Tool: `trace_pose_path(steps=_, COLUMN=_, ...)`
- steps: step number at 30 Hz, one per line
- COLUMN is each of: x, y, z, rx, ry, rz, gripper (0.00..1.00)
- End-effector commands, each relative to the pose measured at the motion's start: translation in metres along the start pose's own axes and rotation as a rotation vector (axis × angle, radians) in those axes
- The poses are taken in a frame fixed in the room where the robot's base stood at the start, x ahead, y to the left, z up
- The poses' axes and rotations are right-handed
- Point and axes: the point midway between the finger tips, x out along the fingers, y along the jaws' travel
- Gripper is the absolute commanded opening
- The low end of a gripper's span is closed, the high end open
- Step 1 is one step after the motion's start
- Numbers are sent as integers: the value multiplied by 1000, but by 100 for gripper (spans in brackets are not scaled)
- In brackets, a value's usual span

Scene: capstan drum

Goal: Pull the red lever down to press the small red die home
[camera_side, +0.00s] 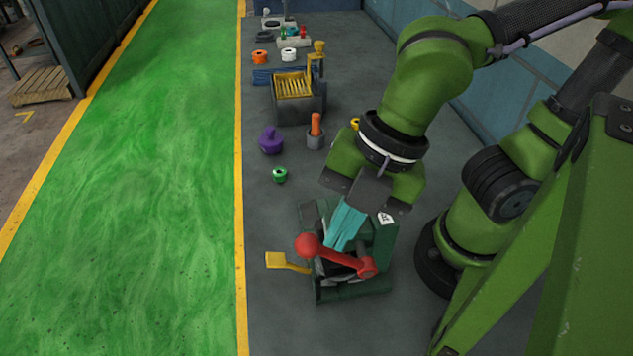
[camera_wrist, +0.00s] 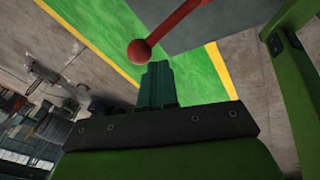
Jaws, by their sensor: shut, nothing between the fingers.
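The red lever (camera_side: 340,258) has a round red knob (camera_side: 308,246) at its left end and a red pivot at its right, on a dark green press (camera_side: 352,287). The lever lies nearly level, dipping slightly to the right. My gripper (camera_side: 338,243) has teal fingers, shut and empty, pointing down just behind the lever. In the wrist view the knob (camera_wrist: 139,52) is just left of the fingertips (camera_wrist: 158,68), and the arm of the lever runs to the upper right. I cannot tell whether the fingers touch the lever. I cannot make out the small red die.
A yellow handle (camera_side: 288,262) sticks out left of the press. Behind stand a green ring (camera_side: 280,175), a purple piece (camera_side: 271,141), a cup with an orange rod (camera_side: 316,130) and a dark box (camera_side: 298,105).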

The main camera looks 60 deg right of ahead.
Motion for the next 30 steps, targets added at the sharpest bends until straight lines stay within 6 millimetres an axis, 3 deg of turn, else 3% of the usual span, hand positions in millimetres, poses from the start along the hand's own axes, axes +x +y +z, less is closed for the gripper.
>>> trace_pose_path(steps=30, x=17, y=15, z=2, rx=6, ry=-33, rz=-68, gripper=0)
